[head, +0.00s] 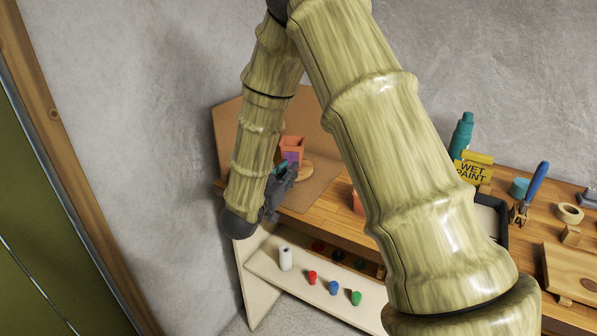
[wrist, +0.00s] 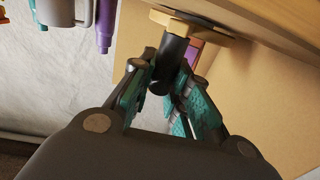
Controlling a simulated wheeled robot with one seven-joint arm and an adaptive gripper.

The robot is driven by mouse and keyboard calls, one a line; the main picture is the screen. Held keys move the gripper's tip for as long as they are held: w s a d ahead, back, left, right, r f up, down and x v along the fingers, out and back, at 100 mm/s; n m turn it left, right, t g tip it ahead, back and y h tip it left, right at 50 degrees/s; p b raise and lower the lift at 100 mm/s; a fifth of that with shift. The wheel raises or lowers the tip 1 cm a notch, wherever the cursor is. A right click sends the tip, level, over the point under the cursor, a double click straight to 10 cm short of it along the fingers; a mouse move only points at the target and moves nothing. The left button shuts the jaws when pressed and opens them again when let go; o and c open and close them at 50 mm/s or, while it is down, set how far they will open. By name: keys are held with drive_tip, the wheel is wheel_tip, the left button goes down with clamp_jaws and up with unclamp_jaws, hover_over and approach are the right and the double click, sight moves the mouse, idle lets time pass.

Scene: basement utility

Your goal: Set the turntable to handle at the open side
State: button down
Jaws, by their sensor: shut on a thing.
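The turntable (head: 306,171) is a round wooden disc on the bench inside a brown cardboard booth (head: 318,130). An orange pot (head: 292,145) with a purple patch stands on it. In the wrist view, a black cylindrical handle (wrist: 174,52) sticks out from a light wooden piece (wrist: 185,24) of the turntable. My gripper (wrist: 166,78) has its teal-padded fingers shut on this handle. In the head view, my gripper (head: 279,187) is at the booth's front left, beside the turntable; my arm hides part of it, and the handle cannot be made out there.
A teal bottle (head: 461,135), a yellow "WET PAINT" sign (head: 473,170), a blue-handled brush (head: 535,185) and a tape roll (head: 569,213) stand on the bench to the right. A lower shelf (head: 318,284) holds a white cylinder and small coloured pots. A wall is close on the left.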

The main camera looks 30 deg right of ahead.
drive_tip(key=shift+s+d, duration=0.4)
drive_tip(key=shift+d, duration=0.15)
drive_tip(key=c, duration=1.3)
unclamp_jaws()
drive_tip(key=shift+s+d, duration=0.1)
drive_tip(key=shift+c, duration=0.2)
drive_tip(key=v, duration=1.2)
drive_tip(key=shift+s, duration=0.1)
